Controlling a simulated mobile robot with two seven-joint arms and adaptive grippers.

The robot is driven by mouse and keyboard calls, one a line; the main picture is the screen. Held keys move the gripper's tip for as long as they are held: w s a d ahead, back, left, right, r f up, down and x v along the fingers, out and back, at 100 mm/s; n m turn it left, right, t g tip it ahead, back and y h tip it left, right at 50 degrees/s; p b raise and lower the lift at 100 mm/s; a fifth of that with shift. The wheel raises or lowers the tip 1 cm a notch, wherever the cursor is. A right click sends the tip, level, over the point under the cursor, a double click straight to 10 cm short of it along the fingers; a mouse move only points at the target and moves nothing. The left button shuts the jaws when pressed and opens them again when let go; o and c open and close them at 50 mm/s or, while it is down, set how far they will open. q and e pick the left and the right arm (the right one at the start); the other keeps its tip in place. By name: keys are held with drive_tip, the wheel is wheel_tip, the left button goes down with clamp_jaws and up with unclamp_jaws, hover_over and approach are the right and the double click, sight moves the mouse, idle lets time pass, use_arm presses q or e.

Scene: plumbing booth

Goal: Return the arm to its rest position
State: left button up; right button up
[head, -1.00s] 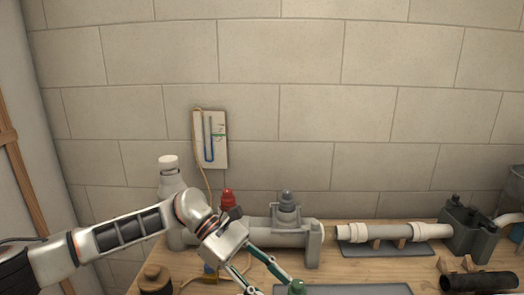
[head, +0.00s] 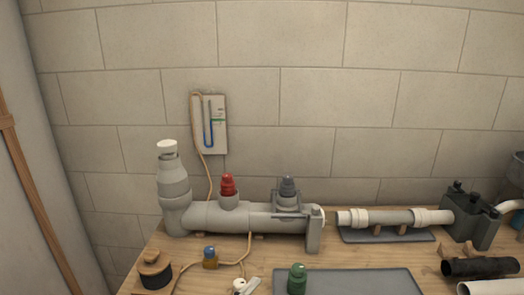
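Neither of my arms nor grippers shows in the head view. A green plug (head: 297,280) stands upright at the left part of a dark grey mat (head: 350,283) at the front of the wooden workbench (head: 225,264); nothing touches it from above. Behind it lies a grey pipe assembly (head: 262,216) with a red plug (head: 228,186) and a grey plug (head: 289,188) on its upright branches, and a white-capped vertical pipe (head: 173,185) at its left end.
A manometer board (head: 213,125) hangs on the block wall, with a tube running down to the bench. A white pipe on a stand (head: 388,218), a dark grey clamp block (head: 470,220) and a black pipe (head: 480,267) are at right. A round wooden-topped pot (head: 155,270) and a small blue-topped fitting (head: 210,257) are front left.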

use_arm(q)
drive_tip(key=s+a+f+n+g+y, duration=0.2)
drive_tip(key=s+a+f+n+y, duration=0.3)
drive_tip(key=s+a+f+n, duration=0.3)
drive_tip(key=s+a+f+n+g+y+b, duration=0.1)
drive_tip(key=s+a+f+n+y, duration=0.4)
drive_tip(key=f, duration=1.2)
drive_tip(key=s+a+n+g, duration=0.1)
drive_tip(key=s+a+n, duration=0.2)
drive_tip(key=a, duration=0.3)
drive_tip(key=shift+s+g, duration=0.4)
drive_tip(key=shift+s, duration=0.4)
use_arm(e)
drive_tip(key=shift+s+f, duration=0.25)
drive_tip(key=shift+f, duration=0.65)
